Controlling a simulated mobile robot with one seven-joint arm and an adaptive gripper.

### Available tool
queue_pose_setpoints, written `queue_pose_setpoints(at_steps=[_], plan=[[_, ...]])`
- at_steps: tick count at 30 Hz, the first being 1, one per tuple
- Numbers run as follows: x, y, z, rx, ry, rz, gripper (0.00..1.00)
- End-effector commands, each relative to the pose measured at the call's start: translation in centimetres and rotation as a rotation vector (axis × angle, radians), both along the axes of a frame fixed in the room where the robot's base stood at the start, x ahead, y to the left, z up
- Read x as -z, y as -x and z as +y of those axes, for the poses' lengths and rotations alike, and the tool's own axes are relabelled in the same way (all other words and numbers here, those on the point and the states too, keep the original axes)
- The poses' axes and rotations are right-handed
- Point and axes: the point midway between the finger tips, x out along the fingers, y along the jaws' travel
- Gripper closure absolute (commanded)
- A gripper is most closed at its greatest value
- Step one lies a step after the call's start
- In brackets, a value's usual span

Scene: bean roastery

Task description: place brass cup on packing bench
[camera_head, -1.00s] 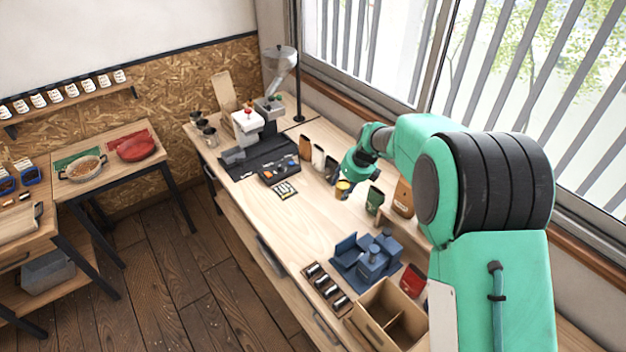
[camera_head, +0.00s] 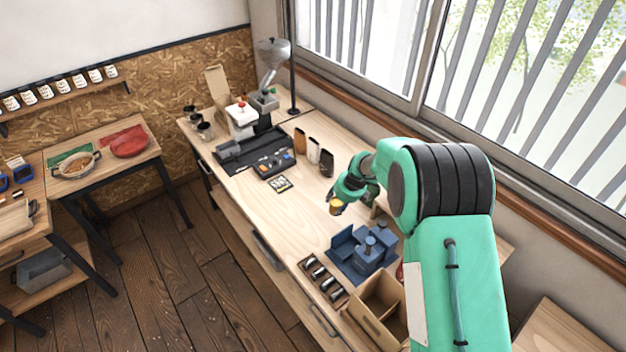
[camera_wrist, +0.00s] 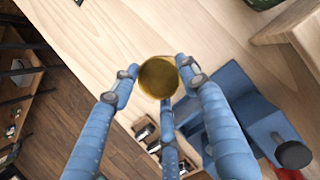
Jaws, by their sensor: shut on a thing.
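The brass cup (camera_head: 336,207) is small, round and golden. My gripper (camera_head: 343,200) is shut on it and holds it over the packing bench (camera_head: 255,212), a long pale wooden bench under the window. In the wrist view the cup (camera_wrist: 158,77) shows its round golden face between the blue fingers of my gripper (camera_wrist: 158,76). The bench top (camera_wrist: 95,35) lies behind the cup, and the cup appears raised above it. The exact gap is hard to tell.
A blue press-like device (camera_head: 362,252), a rack of dark cylinders (camera_head: 323,280) and a divided wooden box (camera_head: 377,305) stand nearer. Bare wood is left of the cup.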

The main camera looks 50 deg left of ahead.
Motion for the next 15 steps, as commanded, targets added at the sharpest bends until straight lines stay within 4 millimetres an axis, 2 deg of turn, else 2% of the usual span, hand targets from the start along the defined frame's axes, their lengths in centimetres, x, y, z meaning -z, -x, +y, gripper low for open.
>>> queue_pose_setpoints(at_steps=[5, 15], plan=[[1.3, 0.0, 0.0, 0.001, 0.001, 0.001, 0.84], [5.3, 0.0, 0.0, 0.0, 0.001, 0.001, 0.84]])
